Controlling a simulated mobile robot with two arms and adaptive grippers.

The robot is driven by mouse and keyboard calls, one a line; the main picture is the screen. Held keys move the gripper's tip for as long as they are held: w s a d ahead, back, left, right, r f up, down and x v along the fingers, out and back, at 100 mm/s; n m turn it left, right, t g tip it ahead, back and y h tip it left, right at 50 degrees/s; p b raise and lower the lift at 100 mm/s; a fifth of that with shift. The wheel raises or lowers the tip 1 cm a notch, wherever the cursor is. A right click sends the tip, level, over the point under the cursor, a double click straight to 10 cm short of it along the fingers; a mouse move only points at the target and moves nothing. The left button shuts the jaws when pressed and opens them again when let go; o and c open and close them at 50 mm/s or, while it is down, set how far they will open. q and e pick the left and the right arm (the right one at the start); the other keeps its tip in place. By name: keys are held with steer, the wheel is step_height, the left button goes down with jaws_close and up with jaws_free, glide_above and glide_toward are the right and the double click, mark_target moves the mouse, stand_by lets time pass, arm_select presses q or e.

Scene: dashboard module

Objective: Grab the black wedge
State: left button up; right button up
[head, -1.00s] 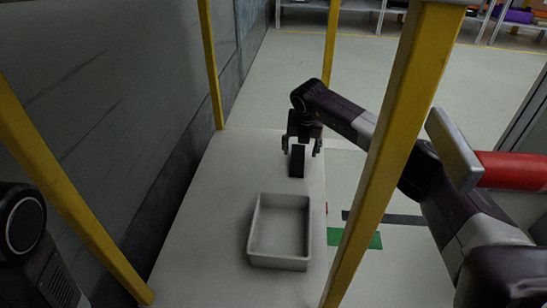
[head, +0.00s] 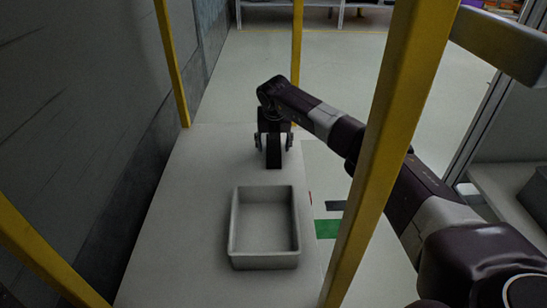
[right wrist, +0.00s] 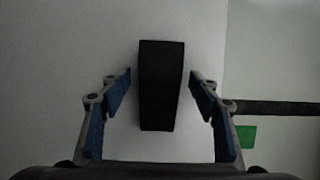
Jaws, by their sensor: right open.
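The black wedge (head: 273,152) stands on the white table (head: 185,225), behind the grey bin in the head view. In the right wrist view the wedge (right wrist: 161,85) lies between the two blue-padded fingers, with a gap on each side. My right gripper (head: 273,143) is open and reaches down over the wedge; the fingers do not touch it. In the right wrist view the right gripper (right wrist: 160,88) has its fingers on the wedge's left and right. My left gripper is not in view.
An empty grey bin (head: 235,222) stands on the table in front of the wedge. Yellow posts (head: 392,130) rise around the table, one close to my right arm. A dark wall (head: 75,130) runs along the left. The table between bin and left wall is clear.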

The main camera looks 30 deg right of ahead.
steer(key=shift+w+f, duration=0.15)
steer(key=shift+f, duration=0.15)
steer(key=c, duration=1.4)
steer(key=shift+c, duration=0.3)
steer(key=shift+r, duration=0.2)
